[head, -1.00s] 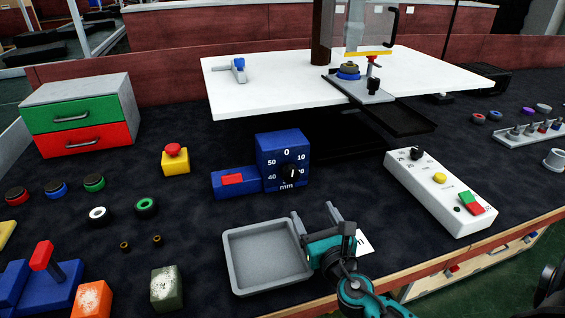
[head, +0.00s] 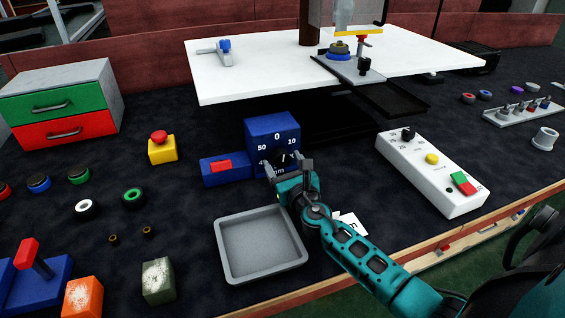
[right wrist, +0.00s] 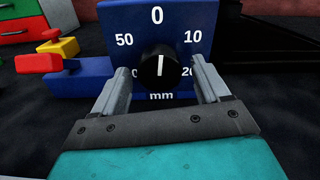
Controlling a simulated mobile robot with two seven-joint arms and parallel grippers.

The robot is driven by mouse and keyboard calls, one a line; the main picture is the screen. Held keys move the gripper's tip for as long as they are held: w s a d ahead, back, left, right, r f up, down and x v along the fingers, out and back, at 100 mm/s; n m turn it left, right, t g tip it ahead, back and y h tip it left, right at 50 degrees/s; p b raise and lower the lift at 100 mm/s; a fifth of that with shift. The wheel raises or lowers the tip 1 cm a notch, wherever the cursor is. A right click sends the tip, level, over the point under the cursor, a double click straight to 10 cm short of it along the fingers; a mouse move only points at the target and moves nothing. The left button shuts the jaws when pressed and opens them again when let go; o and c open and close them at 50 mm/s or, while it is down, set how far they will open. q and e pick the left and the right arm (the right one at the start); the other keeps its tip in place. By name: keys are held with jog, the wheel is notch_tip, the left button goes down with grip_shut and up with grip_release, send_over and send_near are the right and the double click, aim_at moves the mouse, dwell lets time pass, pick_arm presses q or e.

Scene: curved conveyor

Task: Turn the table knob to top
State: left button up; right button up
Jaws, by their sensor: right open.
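A blue box (head: 273,129) with a dial marked 0, 10, 20, 40, 50 and "mm" stands on the dark table. Its black round knob (head: 283,158) also shows in the right wrist view (right wrist: 158,70), with a white line about vertical; I cannot tell which end is the pointer. My right gripper (head: 288,167) is open in front of the dial. In the right wrist view its two fingers (right wrist: 162,82) stand left and right of the knob, with gaps visible on both sides. The fingers cover parts of the lower numbers. My left gripper is not in view.
A blue block with a red button (head: 221,167) adjoins the box on the left. A grey tray (head: 262,279) lies below my right gripper. A white control box (head: 445,187) with its own black knob stands to the right. A white raised table (head: 290,75) is behind.

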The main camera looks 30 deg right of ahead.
jog(key=shift+w+d, duration=0.15)
jog(key=shift+w, duration=0.5)
jog(key=shift+c, duration=0.3)
jog(key=c, duration=0.9)
jog(key=shift+r+n+p, duration=0.1)
jog(key=shift+n+p, duration=0.3)
jog(key=shift+n, duration=0.2)
jog(key=shift+c, duration=0.2)
jog(key=o, duration=1)
